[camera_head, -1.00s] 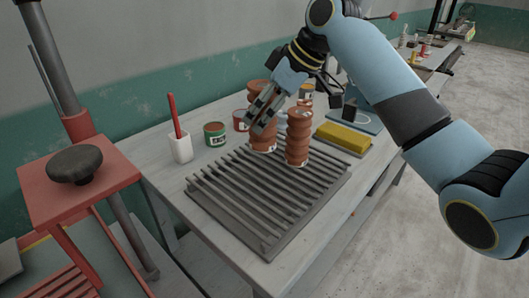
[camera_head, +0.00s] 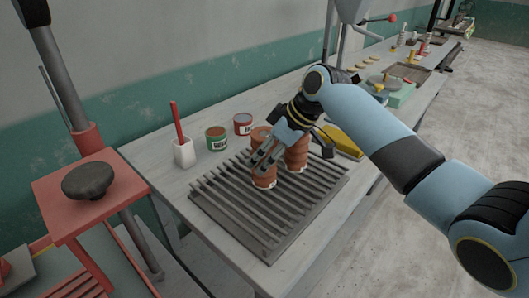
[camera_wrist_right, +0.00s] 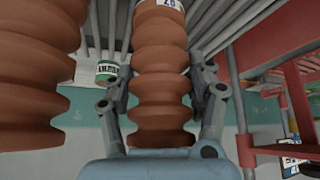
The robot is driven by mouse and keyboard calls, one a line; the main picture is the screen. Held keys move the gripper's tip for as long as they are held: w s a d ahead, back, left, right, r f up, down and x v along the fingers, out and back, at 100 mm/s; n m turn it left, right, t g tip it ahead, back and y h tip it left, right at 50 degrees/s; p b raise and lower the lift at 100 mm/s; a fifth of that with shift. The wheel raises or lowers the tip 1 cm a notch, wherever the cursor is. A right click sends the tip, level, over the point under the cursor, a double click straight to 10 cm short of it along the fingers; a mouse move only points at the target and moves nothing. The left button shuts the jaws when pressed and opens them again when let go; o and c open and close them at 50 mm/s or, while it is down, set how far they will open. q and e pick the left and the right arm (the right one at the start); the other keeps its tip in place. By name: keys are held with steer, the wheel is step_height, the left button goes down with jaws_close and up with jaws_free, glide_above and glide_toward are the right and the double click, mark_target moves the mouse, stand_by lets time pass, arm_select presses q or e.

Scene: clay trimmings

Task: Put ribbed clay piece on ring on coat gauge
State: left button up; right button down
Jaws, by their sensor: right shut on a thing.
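My right gripper (camera_head: 264,160) is shut on a ribbed clay piece (camera_head: 263,181), a brown stack of rounded rings with a small white label near its lower end. The piece is upright over the grey slatted rack; I cannot tell whether it touches the slats. In the right wrist view the piece (camera_wrist_right: 160,70) stands between both fingers. A second, similar ribbed piece (camera_head: 297,157) stands on the rack just right of it, partly behind the gripper; it also shows in the wrist view (camera_wrist_right: 30,90). I cannot make out a ring or coat gauge for certain. My left gripper is out of view.
The slatted rack (camera_head: 232,213) has free slats at the front. Behind it are a white cup (camera_head: 184,153) with a red handle, a green can (camera_head: 216,139) and a red can (camera_head: 243,124). A yellow block (camera_head: 343,141) lies right. A red stand (camera_head: 110,190) is at left.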

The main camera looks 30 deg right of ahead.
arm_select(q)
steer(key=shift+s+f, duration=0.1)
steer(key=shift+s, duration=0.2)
arm_select(e)
steer(key=shift+f, duration=0.1)
steer(key=shift+c, duration=2)
jaws_free()
